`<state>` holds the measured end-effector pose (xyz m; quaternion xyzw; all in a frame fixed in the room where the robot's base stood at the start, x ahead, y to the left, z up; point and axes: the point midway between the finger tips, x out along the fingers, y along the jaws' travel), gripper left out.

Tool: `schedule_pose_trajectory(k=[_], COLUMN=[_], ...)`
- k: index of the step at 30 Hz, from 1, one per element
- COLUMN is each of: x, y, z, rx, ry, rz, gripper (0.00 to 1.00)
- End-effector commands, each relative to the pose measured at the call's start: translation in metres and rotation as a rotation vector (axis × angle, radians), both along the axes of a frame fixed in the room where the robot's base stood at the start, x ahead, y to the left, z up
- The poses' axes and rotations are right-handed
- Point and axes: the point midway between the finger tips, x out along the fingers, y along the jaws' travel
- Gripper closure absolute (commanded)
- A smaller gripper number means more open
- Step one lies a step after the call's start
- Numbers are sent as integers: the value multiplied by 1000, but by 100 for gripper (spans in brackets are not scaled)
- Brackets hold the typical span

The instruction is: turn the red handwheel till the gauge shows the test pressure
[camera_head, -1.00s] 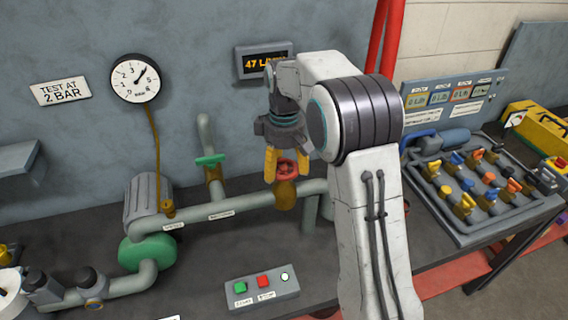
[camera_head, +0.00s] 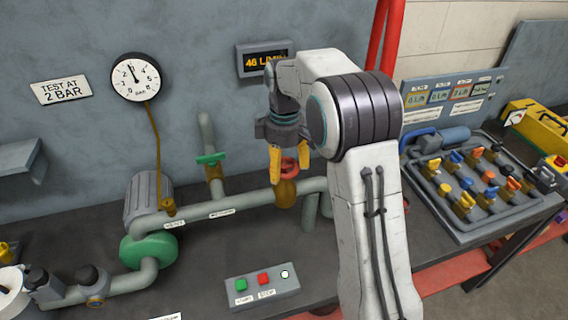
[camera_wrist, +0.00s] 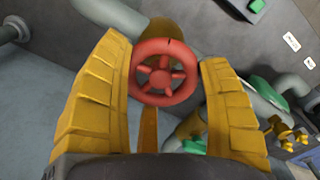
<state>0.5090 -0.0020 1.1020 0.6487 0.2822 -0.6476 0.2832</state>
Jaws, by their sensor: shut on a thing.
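The red handwheel (camera_head: 290,167) sits on a brass valve on the grey pipe. My gripper (camera_head: 290,168) points down with its yellow fingers on either side of the wheel. In the wrist view the red handwheel (camera_wrist: 163,72) lies between the fingertips, and my gripper (camera_wrist: 165,75) is shut on its rim. The round white gauge (camera_head: 136,77) hangs on the wall at left. Its needle points up and slightly left, near the 3; the exact value is too small to read. The sign (camera_head: 61,91) beside it says "TEST AT 2 BAR".
A wall display (camera_head: 264,60) reads about 46 in orange digits. A green-handled valve (camera_head: 212,158) stands left of my gripper. A box with green and red buttons (camera_head: 262,287) lies in front on the bench. A valve manifold tray (camera_head: 470,190) lies at right.

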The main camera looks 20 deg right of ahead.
Motion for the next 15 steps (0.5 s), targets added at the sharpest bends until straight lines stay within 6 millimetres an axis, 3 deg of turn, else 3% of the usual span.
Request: schedule_pose_trajectory(k=[3, 4, 12, 15], x=[-4, -4, -2, -2], y=[-1, -1, 0, 0], z=[-4, -4, -2, -1], rx=[0, 0, 0, 0], ry=[18, 18, 8, 6], rz=[-2, -3, -2, -2], gripper=[61, 25, 1, 1])
